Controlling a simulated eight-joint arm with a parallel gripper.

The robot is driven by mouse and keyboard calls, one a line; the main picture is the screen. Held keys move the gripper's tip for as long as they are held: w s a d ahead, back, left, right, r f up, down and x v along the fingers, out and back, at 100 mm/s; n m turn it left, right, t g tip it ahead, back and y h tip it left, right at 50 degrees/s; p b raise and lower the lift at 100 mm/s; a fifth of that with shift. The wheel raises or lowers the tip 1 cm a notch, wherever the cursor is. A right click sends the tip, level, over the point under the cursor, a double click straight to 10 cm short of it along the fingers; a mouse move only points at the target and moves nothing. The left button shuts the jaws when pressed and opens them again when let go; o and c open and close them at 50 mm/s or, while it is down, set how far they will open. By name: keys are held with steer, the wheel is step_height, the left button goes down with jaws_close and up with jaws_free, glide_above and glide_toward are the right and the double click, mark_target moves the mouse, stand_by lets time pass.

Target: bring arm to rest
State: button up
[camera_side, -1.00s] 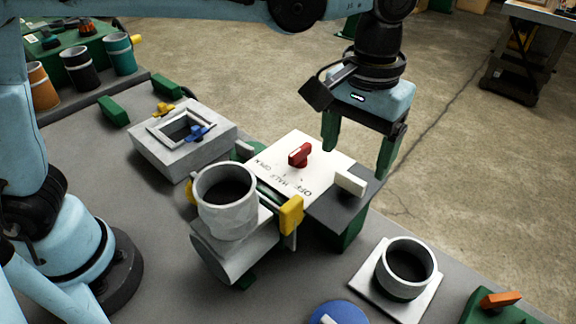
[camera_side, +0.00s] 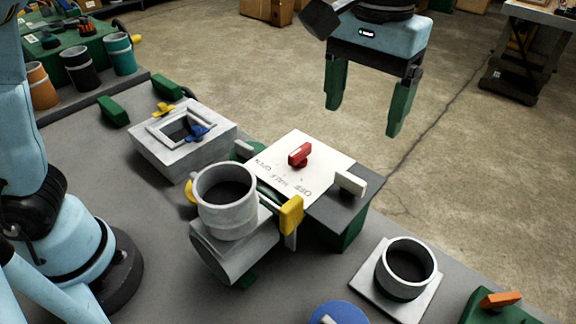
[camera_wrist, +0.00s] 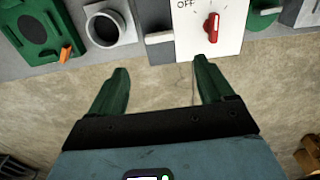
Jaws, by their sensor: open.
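My gripper (camera_side: 369,105) is open and empty, raised above and behind the white dial plate in the side view. Its two green fingers are spread apart, with bare floor behind them. The wrist view also shows my gripper (camera_wrist: 155,82), with nothing between the fingers. The white plate (camera_side: 283,178) carries printed words and a red knob (camera_side: 299,155). The red knob also shows in the wrist view (camera_wrist: 212,27), apart from the fingertips.
A grey pipe fitting with an upright round collar (camera_side: 228,212) and a yellow handle (camera_side: 291,215) stands beside the plate. A grey box (camera_side: 160,158) with a square opening is at left. A ring on a square base (camera_side: 366,285) is at right. Coloured cups (camera_side: 80,68) stand at far left.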

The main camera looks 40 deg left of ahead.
steer(key=s+a+f+t, duration=0.2)
steer(key=a+f, duration=0.1)
steer(key=a, duration=0.5)
steer(key=s+a+f+t, duration=0.2)
steer(key=a+f, duration=0.2)
steer(key=a, duration=0.4)
steer(key=s+a+f+t, duration=0.2)
steer(key=a+f+t, duration=0.1)
steer(key=a, duration=0.5)
steer(key=shift+s+a+f, duration=0.3)
steer(key=shift+a+f, duration=0.1)
steer(key=shift+f, duration=0.3)
steer(key=shift+c, duration=0.2)
